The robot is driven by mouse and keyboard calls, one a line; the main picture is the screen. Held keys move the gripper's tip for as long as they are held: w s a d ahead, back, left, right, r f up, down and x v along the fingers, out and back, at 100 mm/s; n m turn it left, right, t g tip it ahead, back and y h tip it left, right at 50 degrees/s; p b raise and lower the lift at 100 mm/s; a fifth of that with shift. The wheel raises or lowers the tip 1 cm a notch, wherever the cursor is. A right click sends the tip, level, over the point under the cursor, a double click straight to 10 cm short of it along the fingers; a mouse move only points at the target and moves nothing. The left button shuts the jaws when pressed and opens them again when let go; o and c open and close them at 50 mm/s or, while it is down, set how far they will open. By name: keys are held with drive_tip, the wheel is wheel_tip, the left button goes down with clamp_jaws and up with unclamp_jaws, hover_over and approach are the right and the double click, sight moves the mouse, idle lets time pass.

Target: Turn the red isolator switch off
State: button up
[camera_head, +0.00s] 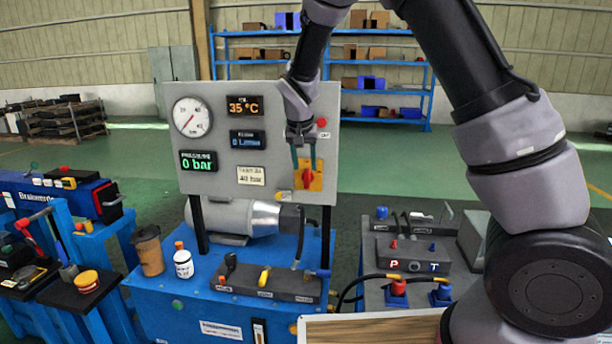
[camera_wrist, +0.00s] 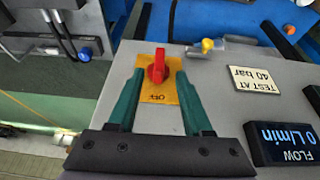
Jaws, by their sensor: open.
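The red isolator switch (camera_head: 307,178) is a red knob on a yellow plate at the lower right of the grey panel. In the wrist view the red knob (camera_wrist: 157,66) stands with its grip running roughly up and down the picture. The yellow plate (camera_wrist: 160,93) carries an upside-down "OFF" label on the side nearer my gripper. My gripper (camera_head: 304,163) comes from above with two green fingers. In the wrist view the open fingers (camera_wrist: 159,75) lie one on each side of the knob, with gaps visible. Whether the fingertips reach knob depth is unclear.
The grey panel (camera_head: 235,110) holds a round gauge (camera_head: 192,117) and several displays, one reading 0 bar. A small red button (camera_head: 321,122) sits above the switch. Below are a blue bench (camera_head: 190,305), a grey motor (camera_head: 232,216), a brown cup (camera_head: 149,250) and a white bottle (camera_head: 183,264).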

drive_tip(key=shift+v, duration=1.6)
